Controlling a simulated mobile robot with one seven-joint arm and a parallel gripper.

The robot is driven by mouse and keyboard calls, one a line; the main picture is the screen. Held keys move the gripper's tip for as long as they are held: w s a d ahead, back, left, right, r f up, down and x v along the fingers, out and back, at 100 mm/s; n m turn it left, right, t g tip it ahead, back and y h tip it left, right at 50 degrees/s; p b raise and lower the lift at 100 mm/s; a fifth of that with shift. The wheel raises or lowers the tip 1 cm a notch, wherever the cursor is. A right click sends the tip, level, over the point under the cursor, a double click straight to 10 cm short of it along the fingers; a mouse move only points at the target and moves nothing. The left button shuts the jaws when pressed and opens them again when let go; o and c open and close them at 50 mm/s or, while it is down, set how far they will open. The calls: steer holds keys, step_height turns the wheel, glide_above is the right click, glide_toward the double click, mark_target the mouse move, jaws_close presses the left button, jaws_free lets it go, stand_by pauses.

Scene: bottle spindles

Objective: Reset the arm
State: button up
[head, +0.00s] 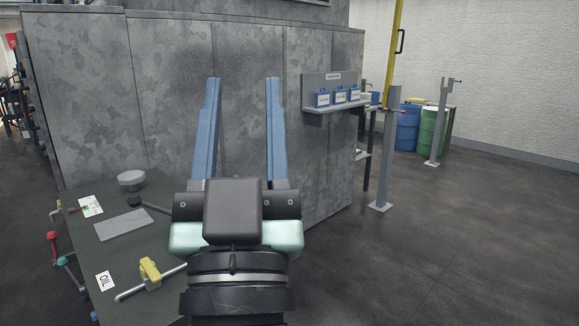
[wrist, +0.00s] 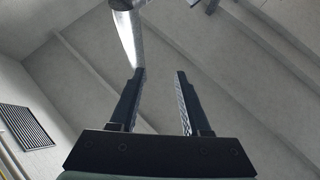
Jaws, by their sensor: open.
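My gripper (head: 243,82) is in the middle of the head view, with its two long blue fingers pointing up and set wide apart. Nothing is between the fingers. In the wrist view my gripper (wrist: 159,72) shows as two dark fingers, apart and empty, against the ceiling (wrist: 75,75). The fingers appear in front of a grey metal-panelled wall (head: 90,90) in the head view; I cannot tell the exact gap to it.
A shelf (head: 335,108) with several blue containers is right of my gripper. A grey post (head: 390,150) stands beyond. Open floor (head: 450,240) lies right.

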steer(key=s+d+r+t+h, duration=0.1)
steer(key=s+d+r+h, duration=0.1)
steer(key=s+d+r, duration=0.35)
step_height(320, 180, up, 29)
steer(key=a+p, duration=0.1)
steer(key=p, duration=2.6)
steer(key=shift+s+a+f+m, duration=0.15)
steer(key=shift+m, duration=0.25)
